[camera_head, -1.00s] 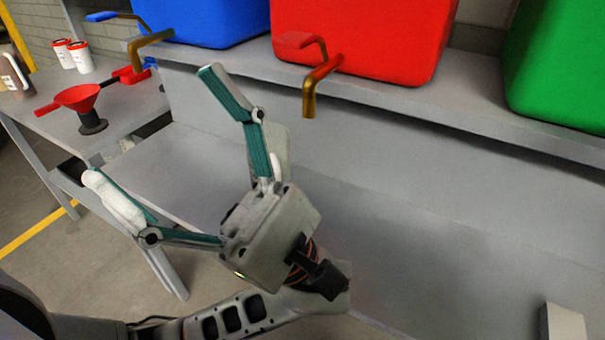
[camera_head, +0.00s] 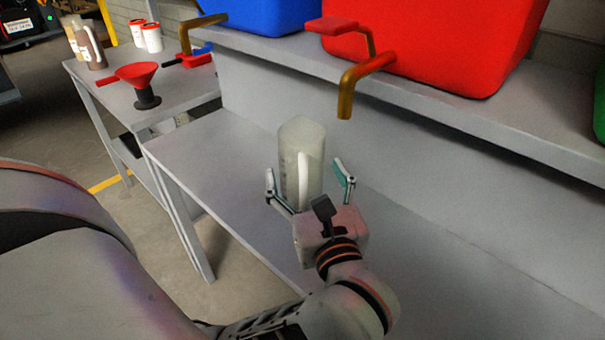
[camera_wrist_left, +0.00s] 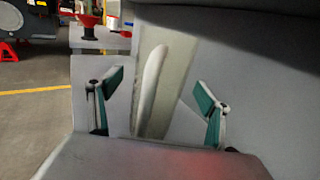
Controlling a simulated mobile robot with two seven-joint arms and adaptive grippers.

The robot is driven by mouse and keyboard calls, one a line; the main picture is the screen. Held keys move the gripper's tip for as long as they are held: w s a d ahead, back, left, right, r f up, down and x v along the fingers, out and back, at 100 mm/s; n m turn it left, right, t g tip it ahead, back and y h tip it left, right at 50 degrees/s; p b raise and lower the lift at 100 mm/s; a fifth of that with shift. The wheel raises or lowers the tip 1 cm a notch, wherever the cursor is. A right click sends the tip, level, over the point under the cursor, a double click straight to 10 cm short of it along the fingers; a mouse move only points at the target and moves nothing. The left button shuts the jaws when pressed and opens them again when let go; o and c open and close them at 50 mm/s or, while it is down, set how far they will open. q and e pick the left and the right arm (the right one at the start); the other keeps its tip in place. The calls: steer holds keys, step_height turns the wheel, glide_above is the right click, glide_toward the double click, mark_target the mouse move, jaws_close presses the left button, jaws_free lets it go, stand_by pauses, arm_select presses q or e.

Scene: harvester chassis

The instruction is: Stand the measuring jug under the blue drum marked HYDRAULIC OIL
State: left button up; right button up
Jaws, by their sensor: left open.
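The measuring jug (camera_head: 291,152) is pale and translucent with a white handle. It appears upright over the grey lower bench (camera_head: 215,150); its base is hidden by my gripper. My left gripper (camera_head: 307,172) is open, with a finger on either side of the jug and visible gaps. The left wrist view shows the jug (camera_wrist_left: 150,100) between the spread fingers (camera_wrist_left: 158,85), handle towards me. The blue drum (camera_head: 265,15) is cut by the top edge on the upper shelf, its marking out of view. Its brass tap (camera_head: 188,38) is left of the jug. My right gripper is not in view.
A red drum (camera_head: 430,50) has a brass tap (camera_head: 350,88) overhanging the shelf edge, right of and above the jug. A green drum (camera_head: 599,105) is at the right edge. A side table holds a red funnel (camera_head: 136,74) and bottles (camera_head: 90,45). The bench right of the jug is clear.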

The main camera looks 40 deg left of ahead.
arm_select(q)
steer(key=x, duration=0.3)
steer(key=shift+w+r, duration=0.15)
steer(key=c, duration=1.4)
